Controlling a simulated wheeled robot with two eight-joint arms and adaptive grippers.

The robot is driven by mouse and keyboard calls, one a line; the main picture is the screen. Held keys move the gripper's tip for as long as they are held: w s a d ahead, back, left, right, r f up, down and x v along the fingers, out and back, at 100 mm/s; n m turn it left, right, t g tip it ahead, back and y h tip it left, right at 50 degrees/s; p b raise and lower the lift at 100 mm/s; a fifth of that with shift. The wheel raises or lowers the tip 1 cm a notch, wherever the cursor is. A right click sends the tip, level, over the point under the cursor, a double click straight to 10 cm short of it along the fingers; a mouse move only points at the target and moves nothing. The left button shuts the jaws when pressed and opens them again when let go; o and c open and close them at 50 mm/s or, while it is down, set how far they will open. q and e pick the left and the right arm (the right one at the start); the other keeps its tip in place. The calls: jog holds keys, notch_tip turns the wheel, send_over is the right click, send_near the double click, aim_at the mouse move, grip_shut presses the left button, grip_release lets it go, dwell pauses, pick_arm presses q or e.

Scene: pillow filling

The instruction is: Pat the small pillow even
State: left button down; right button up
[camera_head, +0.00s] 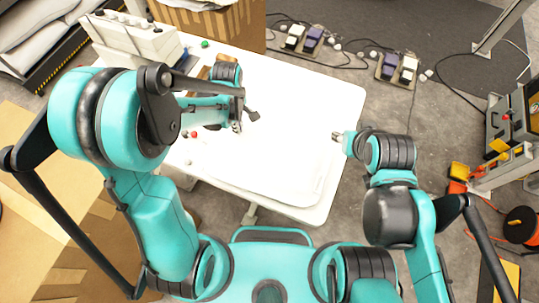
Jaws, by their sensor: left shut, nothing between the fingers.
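The small pillow (275,165) is white and lies on the white table (341,98). Its outline is faint against the tabletop; its rounded near edge shows best. My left gripper (245,121) is over the pillow's left part, shut with nothing held. I cannot tell whether it touches the cloth. My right gripper (337,136) is at the right side of the table, near the pillow's right edge. Its fingers are too small to read as open or shut.
A white machine (130,38) stands at the table's back left. Small red items (189,134) and a green one (205,43) lie on the left side. Cardboard boxes are at the left and back. Foot pedals (398,68) and cables lie on the floor behind. The table's back right is clear.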

pick_arm(q)
notch_tip(320, 180, down, 2)
jog(key=shift+f+b, duration=0.1)
jog(key=shift+b, duration=0.6)
notch_tip(320, 180, up, 5)
jog(key=p, duration=0.4)
jog(key=shift+r, duration=0.2)
jog(key=shift+f, duration=0.1)
notch_tip(320, 180, down, 5)
jog(key=b, duration=0.4)
jog(key=shift+b, duration=0.4)
jog(key=shift+r, duration=0.25)
jog(key=shift+r+p, duration=0.5)
jog(key=shift+p, duration=0.1)
notch_tip(320, 180, up, 4)
jog(key=shift+f+p, duration=0.2)
jog(key=shift+p, duration=1.05)
